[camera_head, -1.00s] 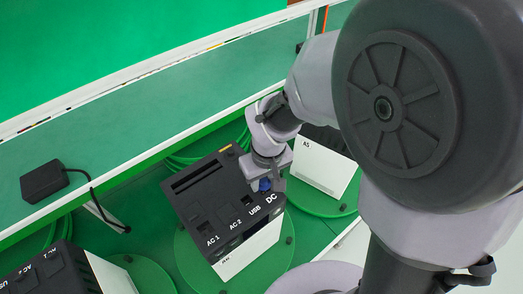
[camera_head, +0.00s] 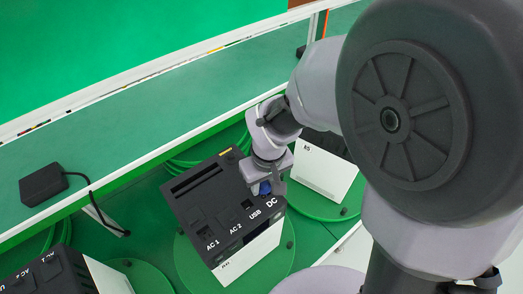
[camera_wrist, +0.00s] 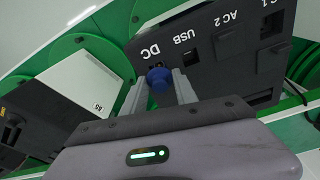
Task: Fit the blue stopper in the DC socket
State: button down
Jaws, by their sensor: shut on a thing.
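The blue stopper (camera_wrist: 159,80) is held between the two fingers of my gripper (camera_wrist: 160,88) in the wrist view. In the head view the stopper (camera_head: 265,188) shows as a small blue patch under my gripper (camera_head: 265,178). The black device (camera_head: 207,203) has openings labelled AC 1, AC 2, USB and DC on its top. The stopper is over the DC end, close to the DC label (camera_wrist: 150,52). The DC socket (camera_wrist: 157,66) is partly hidden behind the stopper. I cannot tell whether the stopper touches or enters it.
The device sits on a green turntable (camera_head: 190,262). A black adapter (camera_head: 43,184) with a cable lies on the shelf (camera_head: 120,130).

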jog(key=shift+f+b, duration=0.9)
jog(key=c, duration=0.9)
grip_release()
